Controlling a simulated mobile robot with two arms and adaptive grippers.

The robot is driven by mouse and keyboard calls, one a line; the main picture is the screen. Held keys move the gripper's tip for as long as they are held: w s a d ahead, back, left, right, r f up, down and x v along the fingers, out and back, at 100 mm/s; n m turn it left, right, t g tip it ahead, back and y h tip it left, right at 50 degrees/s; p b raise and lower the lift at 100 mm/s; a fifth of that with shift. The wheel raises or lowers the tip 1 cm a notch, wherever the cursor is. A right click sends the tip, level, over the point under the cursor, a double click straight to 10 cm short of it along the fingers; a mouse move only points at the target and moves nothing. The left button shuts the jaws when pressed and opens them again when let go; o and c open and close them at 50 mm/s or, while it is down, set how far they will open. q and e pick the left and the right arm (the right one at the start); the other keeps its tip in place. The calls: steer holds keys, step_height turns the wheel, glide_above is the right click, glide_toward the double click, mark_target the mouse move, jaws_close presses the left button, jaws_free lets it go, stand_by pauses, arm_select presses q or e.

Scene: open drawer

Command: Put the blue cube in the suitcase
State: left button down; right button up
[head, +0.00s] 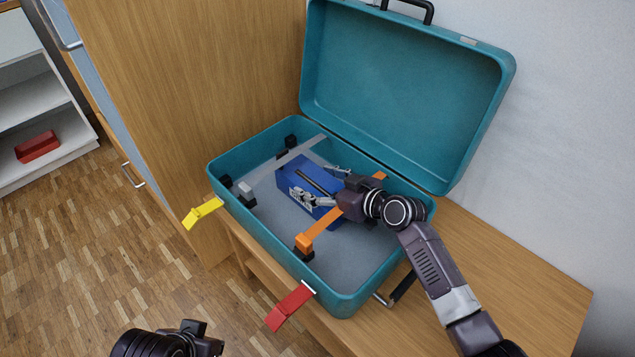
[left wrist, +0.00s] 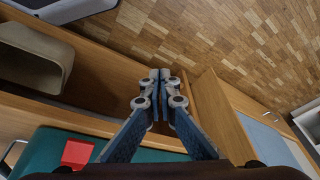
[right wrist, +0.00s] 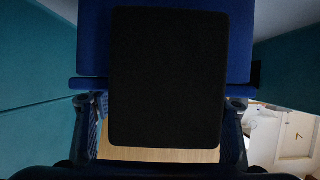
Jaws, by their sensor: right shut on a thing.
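The blue cube (head: 292,171), a box with a dark strip on top, sits inside the open teal suitcase (head: 262,243). My right gripper (head: 322,186) reaches in from the right and is shut on the blue cube, one finger on each side. In the right wrist view, the blue cube (right wrist: 240,45) fills the middle, with a large dark panel on its face, between the fingers. Whether it touches the suitcase floor is hard to tell. My left gripper (left wrist: 160,76) is empty, its fingertips together, outside the suitcase; its arm shows at the bottom left of the head view.
The suitcase lid (head: 410,85) stands open at the back. Grey (head: 285,163) and orange (head: 325,228) straps run inside. Yellow (head: 202,212) and red (head: 290,306) latches hang off the front. A tall wooden cabinet (head: 185,90) stands left; bare bench top (head: 510,280) lies right.

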mark_target(336, 191)
arm_select(q)
steer(key=shift+f, duration=0.1)
arm_select(e)
steer(key=o, duration=1.9)
steer(key=shift+s+d+r, duration=0.1)
steer(key=shift+d+r, duration=0.05)
steer(key=p+v, duration=0.1)
steer(key=v, duration=0.1)
steer(key=shift+s+d+r, duration=0.1)
steer(key=shift+s+d, duration=0.15)
steer(key=shift+s, duration=0.05)
steer(key=v, duration=0.3)
steer(key=shift+s+d+r+p, duration=0.1)
steer(key=shift+s+d+p, duration=0.15)
steer(key=shift+p, duration=0.05)
arm_select(q)
steer(key=x, duration=0.3)
steer(key=shift+f, duration=0.2)
arm_select(e)
steer(key=shift+s+d+r, duration=0.15)
steer(key=shift+s+d, duration=0.05)
steer(key=shift+s, duration=0.05)
steer(key=shift+r, duration=0.1)
